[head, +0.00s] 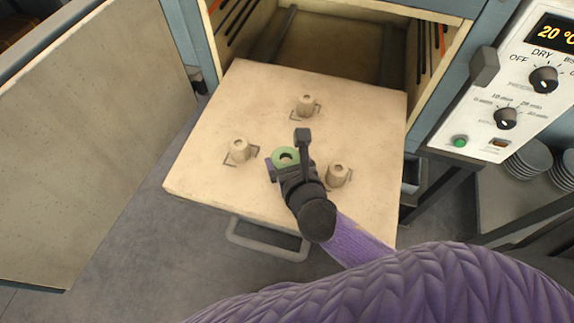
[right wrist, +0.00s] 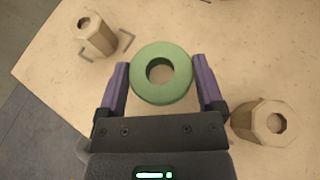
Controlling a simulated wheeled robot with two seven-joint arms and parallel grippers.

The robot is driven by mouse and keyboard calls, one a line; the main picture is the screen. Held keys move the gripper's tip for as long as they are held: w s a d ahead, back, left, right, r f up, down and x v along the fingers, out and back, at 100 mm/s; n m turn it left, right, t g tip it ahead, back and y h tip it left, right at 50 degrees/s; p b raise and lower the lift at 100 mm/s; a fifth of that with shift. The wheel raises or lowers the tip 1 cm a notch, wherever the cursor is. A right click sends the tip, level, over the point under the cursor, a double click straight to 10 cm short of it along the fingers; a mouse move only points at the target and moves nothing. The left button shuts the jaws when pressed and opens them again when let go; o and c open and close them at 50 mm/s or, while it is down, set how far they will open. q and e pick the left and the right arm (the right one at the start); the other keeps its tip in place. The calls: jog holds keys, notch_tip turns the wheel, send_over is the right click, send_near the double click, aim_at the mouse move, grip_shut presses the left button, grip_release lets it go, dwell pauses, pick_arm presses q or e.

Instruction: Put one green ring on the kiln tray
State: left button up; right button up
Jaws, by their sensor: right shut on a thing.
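The green ring (head: 286,157) is between the fingers of my right gripper (head: 287,160), over the middle of the kiln tray (head: 205,190). In the right wrist view the green ring (right wrist: 142,72) lies flat-side up between the purple fingers of my right gripper (right wrist: 160,80), its hole showing tray beneath. The gripper is shut on it. I cannot tell whether the ring touches the tray. The pale tray is pulled out of the kiln and bears three tan posts: left (head: 240,150), back (head: 306,105) and right (head: 338,174). My left gripper is not in view.
The open kiln chamber (head: 330,45) is behind the tray, and its door (head: 90,140) stands open at left. A control panel (head: 525,90) is at right, above stacked plates (head: 528,160). A grey handle (head: 265,243) is at the tray's front edge.

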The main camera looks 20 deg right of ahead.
notch_tip(320, 180, down, 4)
jog(key=shift+r+b, duration=0.15)
jog(key=shift+b, duration=0.8)
jog(key=shift+r, duration=0.3)
jog(key=shift+f, duration=0.2)
jog(key=o, duration=1)
jog(key=shift+c, duration=0.2)
jog(key=shift+r, duration=0.2)
pick_arm(q)
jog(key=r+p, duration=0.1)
jog(key=p, duration=0.2)
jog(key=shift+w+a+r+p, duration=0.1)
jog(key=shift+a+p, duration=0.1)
jog(key=shift+p, duration=0.15)
pick_arm(e)
jog(key=v, duration=1.2)
